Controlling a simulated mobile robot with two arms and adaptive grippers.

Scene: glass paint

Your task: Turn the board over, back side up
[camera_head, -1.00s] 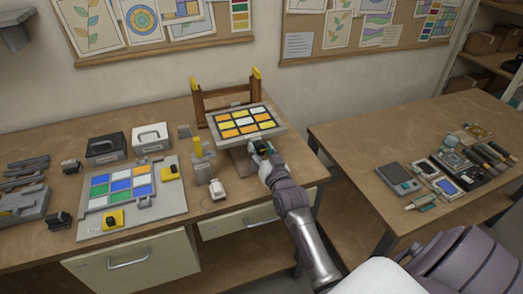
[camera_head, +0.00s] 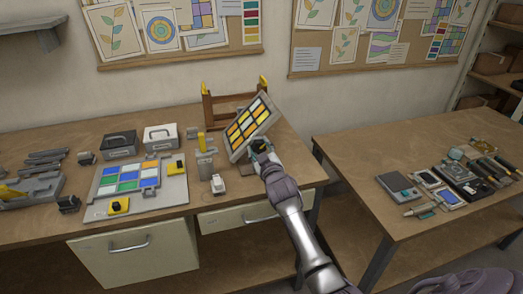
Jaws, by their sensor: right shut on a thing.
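The board (camera_head: 250,127) is a grey-framed panel with yellow, orange and white panes. It is tilted steeply, its paned face turned up and toward the left. My right gripper (camera_head: 260,148) is shut on its lower right edge and holds it above the bench, in front of the brown wooden stand (camera_head: 226,112) with yellow tips. The gripper fingers are partly hidden by the wrist. The board's back side is hidden. My left gripper is not in view.
A grey tray (camera_head: 176,195) with blue, green, white and orange panes lies to the left on the bench. Black (camera_head: 120,145) and white (camera_head: 161,137) boxes stand behind it. A small white item (camera_head: 217,184) and a grey block with a yellow post (camera_head: 204,160) stand nearby. The right table (camera_head: 345,143) holds tools.

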